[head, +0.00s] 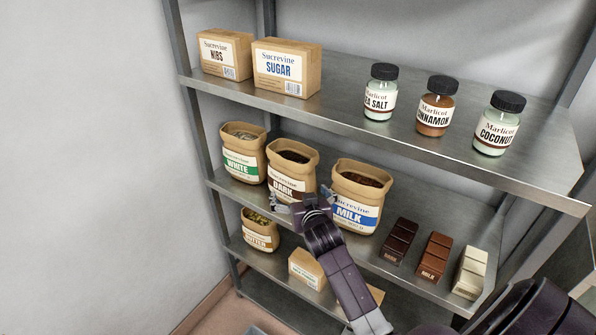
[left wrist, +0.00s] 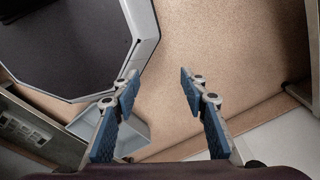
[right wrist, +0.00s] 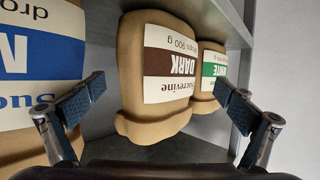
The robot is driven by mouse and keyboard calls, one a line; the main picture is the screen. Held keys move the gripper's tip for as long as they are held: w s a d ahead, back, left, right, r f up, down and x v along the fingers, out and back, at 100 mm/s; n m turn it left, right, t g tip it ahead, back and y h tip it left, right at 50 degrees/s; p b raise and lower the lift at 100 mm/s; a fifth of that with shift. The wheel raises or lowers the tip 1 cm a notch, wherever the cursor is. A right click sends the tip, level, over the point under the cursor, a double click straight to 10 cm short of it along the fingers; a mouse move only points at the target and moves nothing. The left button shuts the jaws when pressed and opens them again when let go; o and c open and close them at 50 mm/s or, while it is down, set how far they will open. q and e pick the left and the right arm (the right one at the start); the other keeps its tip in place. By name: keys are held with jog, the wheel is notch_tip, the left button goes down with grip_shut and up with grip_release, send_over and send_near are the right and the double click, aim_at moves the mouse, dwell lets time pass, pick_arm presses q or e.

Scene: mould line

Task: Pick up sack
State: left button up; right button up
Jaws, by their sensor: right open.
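Three open paper sacks stand on the middle shelf in the head view: WHITE (head: 243,153), DARK (head: 291,170) and MILK (head: 357,196). My right gripper (head: 303,205) is in front of the DARK and MILK sacks and hides part of their lower fronts. In the right wrist view the open jaws (right wrist: 160,105) have the DARK sack (right wrist: 158,70) between them, farther in. The MILK sack (right wrist: 35,75) is at the left jaw and the WHITE sack (right wrist: 208,75) behind the right jaw; I cannot tell whether anything touches. My left gripper (left wrist: 158,90) is open and empty above the floor.
A BUTTER sack (head: 259,231) and a small box (head: 307,268) are on the shelf below. Chocolate bars (head: 399,241) stand right of MILK. Boxes (head: 287,68) and jars (head: 437,105) stand on the shelf (head: 345,75) above. A grey bin (left wrist: 120,130) is below my left gripper.

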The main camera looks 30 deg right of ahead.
jog(key=shift+w+d+r, duration=0.1)
jog(key=shift+d+r, duration=0.1)
jog(key=shift+d, duration=0.4)
jog(key=shift+w, duration=0.3)
jog(key=shift+w+a+f, duration=0.2)
jog(key=shift+w+f, duration=0.05)
jog(key=shift+w, duration=0.35)
jog(key=shift+w+d+f, duration=0.1)
jog(key=shift+w, duration=0.15)
jog(key=p+x, duration=0.1)
jog(key=x, duration=0.3)
jog(key=shift+s+d, duration=0.1)
jog(key=shift+d, duration=0.05)
jog(key=shift+w+d+f, duration=0.1)
jog(key=shift+w+f, duration=0.05)
jog(key=shift+w, duration=0.2)
pick_arm(q)
jog(key=shift+s+d+r, duration=0.1)
jog(key=shift+s+r, duration=0.25)
jog(key=shift+s, duration=0.1)
pick_arm(e)
jog(key=shift+c, duration=0.4)
